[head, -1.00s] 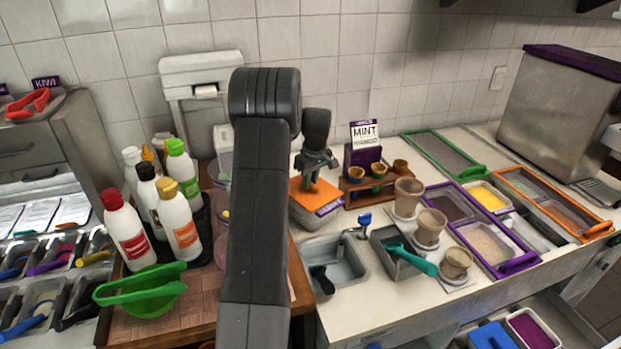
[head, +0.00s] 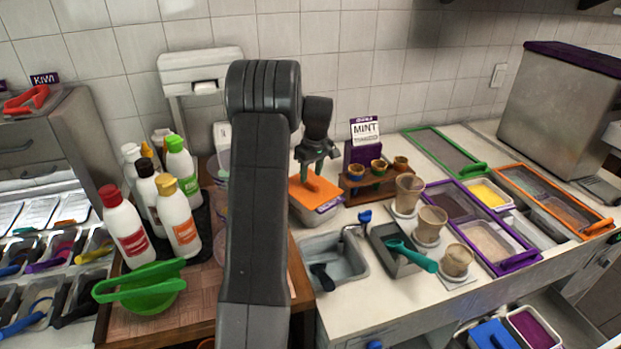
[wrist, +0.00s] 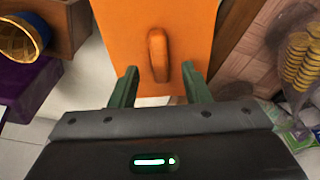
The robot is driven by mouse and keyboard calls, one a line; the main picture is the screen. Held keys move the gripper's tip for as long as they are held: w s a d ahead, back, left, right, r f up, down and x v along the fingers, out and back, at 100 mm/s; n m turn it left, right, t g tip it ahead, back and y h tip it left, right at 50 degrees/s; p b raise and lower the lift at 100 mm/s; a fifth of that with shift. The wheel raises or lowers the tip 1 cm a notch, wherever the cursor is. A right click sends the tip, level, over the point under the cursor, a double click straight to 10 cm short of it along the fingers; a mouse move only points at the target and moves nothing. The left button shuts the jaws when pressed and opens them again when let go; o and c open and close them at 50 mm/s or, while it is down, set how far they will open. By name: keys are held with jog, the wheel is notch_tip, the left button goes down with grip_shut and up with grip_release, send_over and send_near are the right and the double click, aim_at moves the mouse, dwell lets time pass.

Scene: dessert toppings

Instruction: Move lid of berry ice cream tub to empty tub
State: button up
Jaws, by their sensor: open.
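An orange lid (head: 303,196) with a raised orange handle lies on a pale, see-through tub (head: 331,211) on the counter behind the sink. In the wrist view the lid (wrist: 130,30) fills the upper middle, its handle (wrist: 158,55) upright. My gripper (head: 317,172) is open above the lid. In the wrist view my gripper (wrist: 159,78) has its green fingers on either side of the handle's line, empty between them. I cannot tell whether the fingers touch the lid. The tub's contents are mostly hidden. An open tub of purple, berry-coloured content (head: 535,328) sits in the low drawer at right.
A wooden cup rack (head: 375,183) and MINT sign (head: 366,132) stand close right of the lid. Sauce bottles (head: 178,215) stand left. The sink (head: 335,258) is in front. A blue lid (head: 492,335) is in the drawer.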

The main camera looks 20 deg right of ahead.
notch_tip(320, 180, up, 11)
jog(key=s+b, duration=0.1)
jog(key=shift+s+d, duration=0.25)
jog(key=shift+s, duration=0.1)
jog(key=shift+r, duration=0.1)
jog(key=f, duration=0.4)
jog(key=w+f+p, duration=0.1)
jog(key=f, duration=0.3)
jog(key=w+f+p, duration=0.1)
jog(key=f, duration=0.4)
jog(key=shift+a+f, duration=0.1)
jog(key=shift+a, duration=0.25)
jog(key=shift+r+p, duration=0.2)
jog(key=shift+p, duration=0.1)
jog(key=shift+r+p, duration=0.35)
jog(key=shift+r, duration=0.4)
